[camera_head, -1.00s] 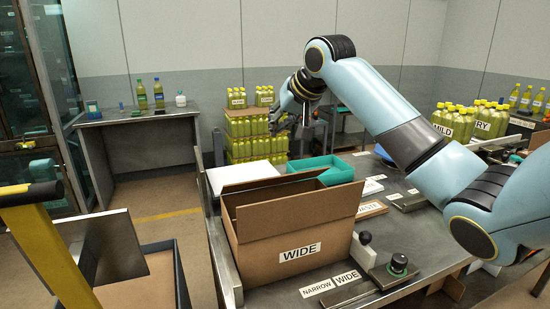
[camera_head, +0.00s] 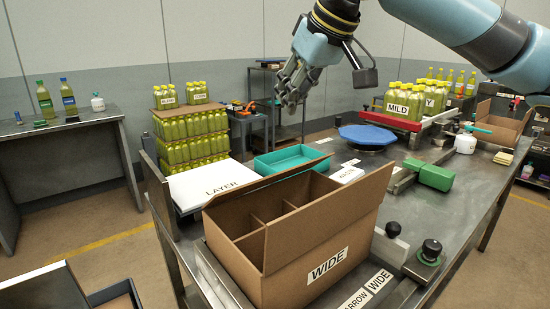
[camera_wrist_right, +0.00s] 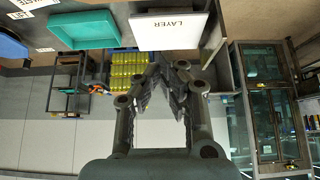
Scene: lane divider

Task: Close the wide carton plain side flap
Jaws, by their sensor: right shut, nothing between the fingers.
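The wide carton (camera_head: 290,284), brown with a WIDE label, stands on the near part of the metal table in the head view. Its top is open and brown dividers (camera_head: 247,212) show inside. A long flap (camera_head: 335,212) stands raised along the near side, and another (camera_head: 270,184) is up along the far side. Which one is the plain side flap I cannot tell. My right gripper (camera_head: 287,108) is shut and empty, in the air above and beyond the carton, apart from it. In the right wrist view its fingers (camera_wrist_right: 172,68) converge. My left gripper is not in view.
A white LAYER sheet (camera_head: 215,183) and a green tray (camera_head: 285,160) lie beyond the carton. Stacked bottles (camera_head: 190,135) stand behind them. A blue octagonal piece (camera_head: 367,136), a green block (camera_head: 430,176) and a black knob (camera_head: 431,250) are to the right.

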